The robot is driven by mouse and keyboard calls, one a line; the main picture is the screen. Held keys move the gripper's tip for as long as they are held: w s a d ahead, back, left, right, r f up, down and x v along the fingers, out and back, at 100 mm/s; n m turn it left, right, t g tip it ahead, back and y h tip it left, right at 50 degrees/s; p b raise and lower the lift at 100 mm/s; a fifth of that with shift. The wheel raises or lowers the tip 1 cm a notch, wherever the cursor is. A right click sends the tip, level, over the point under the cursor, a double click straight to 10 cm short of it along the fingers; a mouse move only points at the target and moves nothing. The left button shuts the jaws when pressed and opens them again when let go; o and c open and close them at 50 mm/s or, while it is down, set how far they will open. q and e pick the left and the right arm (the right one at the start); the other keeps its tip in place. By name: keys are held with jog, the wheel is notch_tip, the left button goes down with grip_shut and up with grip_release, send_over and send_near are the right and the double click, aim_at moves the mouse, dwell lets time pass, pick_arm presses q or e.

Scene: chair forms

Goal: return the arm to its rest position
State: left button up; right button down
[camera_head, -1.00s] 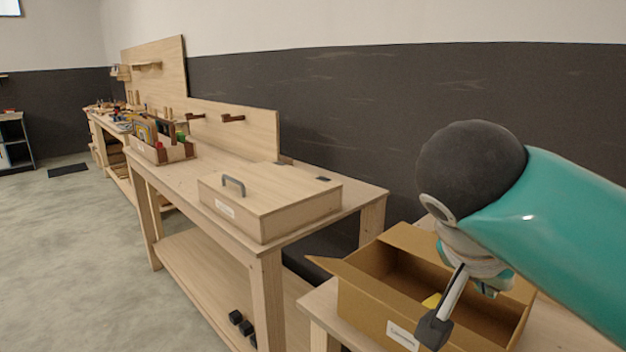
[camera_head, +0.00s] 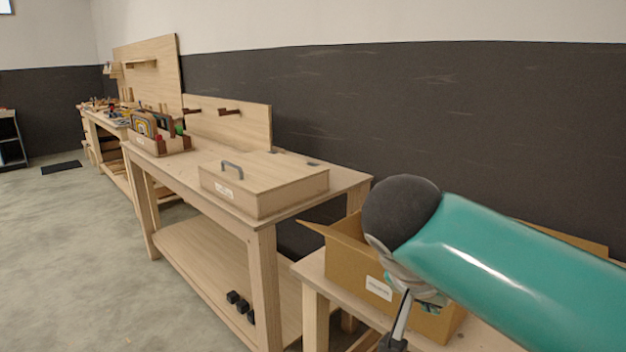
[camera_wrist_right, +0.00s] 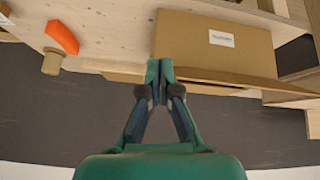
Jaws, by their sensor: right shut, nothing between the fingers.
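My right arm (camera_head: 510,255) comes in from the right in the head view, bent at a dark round joint. My right gripper (camera_head: 392,343) hangs at the bottom edge, in front of the open cardboard box (camera_head: 345,262), and is partly cut off. In the right wrist view my right gripper (camera_wrist_right: 159,68) is shut and empty, its tips close to the cardboard box (camera_wrist_right: 190,45) with its white label; I cannot tell whether they touch. My left gripper is not in view.
A closed wooden case (camera_head: 262,190) with a grey handle lies on the workbench (camera_head: 190,185). A wooden tote (camera_head: 160,146) stands farther back. In the wrist view an orange-headed object (camera_wrist_right: 62,38) lies near the box.

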jog(key=a+f+n+g+y, duration=0.2)
jog(key=a+f+n+y, duration=0.1)
jog(key=f, duration=1.3)
jog(key=a+f+n+g+y, duration=0.2)
jog(key=a+f+n, duration=0.1)
jog(key=f, duration=1.3)
jog(key=s+d+f+m+y, duration=0.15)
jog(key=s+f+y, duration=0.25)
jog(key=s+f, duration=1.55)
notch_tip(320, 180, up, 12)
jog(key=w+p, duration=0.2)
jog(key=p, duration=1.1)
jog(key=shift+w+d+r+g+p, duration=0.15)
jog(key=shift+d+g+p, duration=0.15)
